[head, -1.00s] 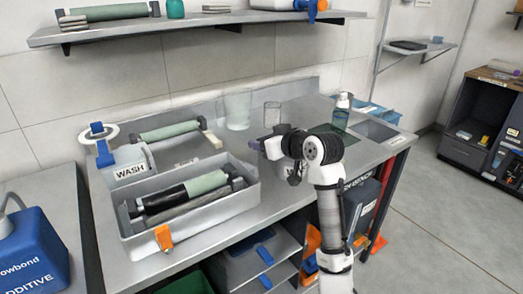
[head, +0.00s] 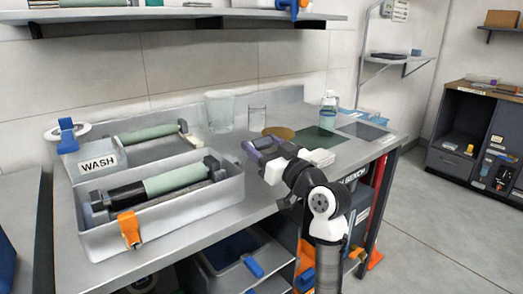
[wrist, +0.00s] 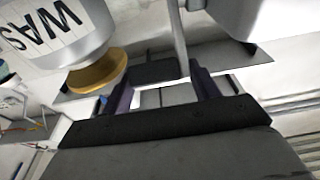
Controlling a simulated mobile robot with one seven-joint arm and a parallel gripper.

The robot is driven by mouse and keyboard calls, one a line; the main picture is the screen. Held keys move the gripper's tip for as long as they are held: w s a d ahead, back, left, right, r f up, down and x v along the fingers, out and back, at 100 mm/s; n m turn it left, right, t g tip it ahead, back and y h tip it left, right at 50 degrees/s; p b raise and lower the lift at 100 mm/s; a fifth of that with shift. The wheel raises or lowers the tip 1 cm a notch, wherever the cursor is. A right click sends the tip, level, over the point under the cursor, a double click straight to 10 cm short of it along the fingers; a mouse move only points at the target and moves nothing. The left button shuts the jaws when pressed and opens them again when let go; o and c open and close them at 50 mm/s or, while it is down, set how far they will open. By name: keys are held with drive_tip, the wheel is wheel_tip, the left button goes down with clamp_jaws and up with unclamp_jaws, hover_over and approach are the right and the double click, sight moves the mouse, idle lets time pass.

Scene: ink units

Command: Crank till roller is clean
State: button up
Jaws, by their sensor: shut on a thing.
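The grey wash trough (head: 165,217) stands on the bench, with a WASH sign (head: 97,162) at its back left. In it lies a roller whose left part is black (head: 125,195) and right part is pale green (head: 176,179). A blue handle (head: 67,130) sits on a white round disc above the sign. My gripper (head: 252,148) is over the bench, right of the trough and apart from it. In the wrist view its purple fingers (wrist: 162,92) are around a dark block-like thing (wrist: 154,71), which I cannot identify. I cannot tell whether the blue handle is a crank.
A second green roller (head: 147,132) lies behind the trough. Clear beakers (head: 219,112), a brown disc (head: 278,133), a dark green mat (head: 314,141) and a bottle (head: 328,112) stand on the bench. A shelf (head: 190,18) overhangs the back. An orange clip (head: 130,229) hangs on the trough's front.

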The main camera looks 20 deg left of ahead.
drive_tip(key=shift+w+d, duration=0.3)
drive_tip(key=shift+d, duration=0.2)
drive_tip(key=o, duration=1.2)
drive_tip(key=shift+w+f, duration=0.1)
drive_tip(key=shift+s+a, duration=0.2)
